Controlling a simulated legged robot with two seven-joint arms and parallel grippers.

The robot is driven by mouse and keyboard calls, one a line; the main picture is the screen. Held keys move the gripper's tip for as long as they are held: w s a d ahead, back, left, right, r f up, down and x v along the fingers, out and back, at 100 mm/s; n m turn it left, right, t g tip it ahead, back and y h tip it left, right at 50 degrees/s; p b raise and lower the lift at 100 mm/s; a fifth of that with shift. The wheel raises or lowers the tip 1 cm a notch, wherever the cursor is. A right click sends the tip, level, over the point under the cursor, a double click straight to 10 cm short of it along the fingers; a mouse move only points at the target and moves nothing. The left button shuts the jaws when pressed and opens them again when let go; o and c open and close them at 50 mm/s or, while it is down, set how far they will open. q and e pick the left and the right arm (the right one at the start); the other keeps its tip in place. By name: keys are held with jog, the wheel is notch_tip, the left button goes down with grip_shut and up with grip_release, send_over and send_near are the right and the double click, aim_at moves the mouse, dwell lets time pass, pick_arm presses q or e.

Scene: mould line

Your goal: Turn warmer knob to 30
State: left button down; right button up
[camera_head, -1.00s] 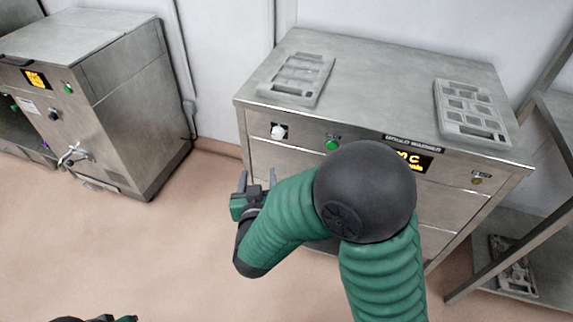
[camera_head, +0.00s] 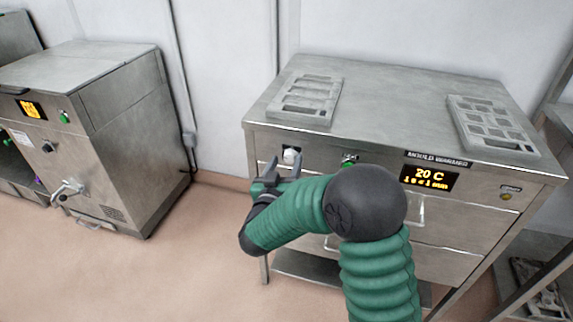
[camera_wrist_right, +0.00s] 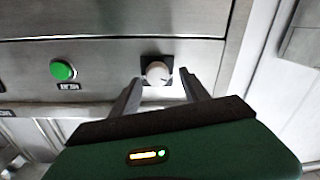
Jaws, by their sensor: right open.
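The mould warmer (camera_head: 400,110) is a steel cabinet with drawers. Its white knob (camera_head: 290,155) sits on a dark plate at the left of the front panel. The warmer's display (camera_head: 429,178) reads 20 C. My right gripper (camera_head: 284,168) is open just in front of and below the knob. In the right wrist view the knob (camera_wrist_right: 157,72) shows between the two fingertips of my right gripper (camera_wrist_right: 161,84), with a dark mark on its face. I cannot tell whether either finger touches it. My left gripper is out of view.
A green button (camera_head: 349,160) is right of the knob, partly behind my right arm. Two metal moulds, left (camera_head: 308,98) and right (camera_head: 493,125), lie on the warmer's top. Another steel machine (camera_head: 90,130) stands at left. Floor between them is clear.

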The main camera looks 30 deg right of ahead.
jog(key=shift+w+d, duration=0.4)
jog(key=shift+d, duration=0.35)
jog(key=shift+a, duration=0.15)
grip_shut()
jog(key=m+b, duration=0.1)
jog(key=m, duration=0.2)
jog(key=shift+f, duration=0.15)
jog(key=m+b, duration=0.2)
jog(key=m, duration=0.1)
jog(key=shift+f+m, duration=0.1)
jog(key=shift+m, duration=0.2)
jog(key=m+b, duration=0.2)
jog(key=m, duration=0.2)
jog(key=shift+s+f+m+b, duration=0.1)
jog(key=shift+m+b, duration=0.2)
jog(key=shift+b, duration=0.05)
jog(key=shift+m+b, duration=0.95)
jog(key=shift+m, duration=0.45)
jog(key=shift+h, duration=0.3)
